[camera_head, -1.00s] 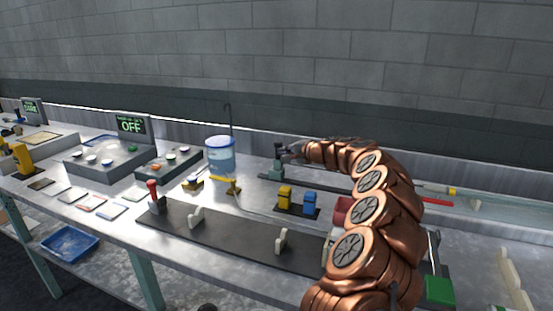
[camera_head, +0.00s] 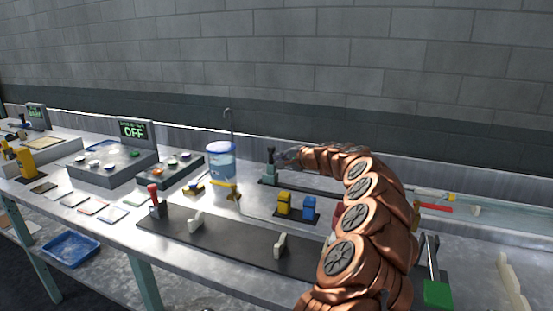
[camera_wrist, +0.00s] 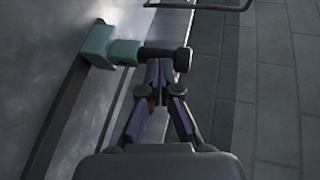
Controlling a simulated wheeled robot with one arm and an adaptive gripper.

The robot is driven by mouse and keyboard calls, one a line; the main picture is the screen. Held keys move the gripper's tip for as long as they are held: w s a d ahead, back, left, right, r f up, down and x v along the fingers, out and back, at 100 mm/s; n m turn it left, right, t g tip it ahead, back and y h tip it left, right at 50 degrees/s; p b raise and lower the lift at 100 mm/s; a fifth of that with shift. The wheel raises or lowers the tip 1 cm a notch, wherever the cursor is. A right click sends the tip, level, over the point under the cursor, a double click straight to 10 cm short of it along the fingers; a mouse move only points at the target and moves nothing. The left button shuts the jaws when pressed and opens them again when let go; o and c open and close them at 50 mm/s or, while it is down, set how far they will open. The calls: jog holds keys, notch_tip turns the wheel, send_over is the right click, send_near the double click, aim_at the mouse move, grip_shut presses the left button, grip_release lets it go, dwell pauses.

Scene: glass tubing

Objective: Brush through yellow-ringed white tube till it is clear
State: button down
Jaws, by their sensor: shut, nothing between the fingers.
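A thin white tube with a yellow ring (camera_head: 452,197) lies at the far right in the head view, partly hidden behind my arm. My gripper (camera_head: 279,160) is shut and empty at the back of the bench, beside a teal post clamp (camera_head: 270,173) with a dark knob. In the wrist view, my gripper's fingertips (camera_wrist: 160,66) meet just below the dark knob (camera_wrist: 165,60) that sticks out from the teal block (camera_wrist: 108,48). I cannot tell whether they touch it. No brush can be made out clearly.
A red tube (camera_head: 433,208) lies near the yellow-ringed one. Yellow (camera_head: 284,203) and blue (camera_head: 310,208) blocks stand mid-bench. A long dark board (camera_head: 235,240) with white supports lies in front. A blue-lidded water jar (camera_head: 221,162) stands left of my gripper.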

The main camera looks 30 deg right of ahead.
jog(key=b+v, duration=0.1)
jog(key=v, duration=1.1)
jog(key=shift+s+d+f, duration=0.15)
jog(key=shift+s+f, duration=0.1)
jog(key=shift+f, duration=0.1)
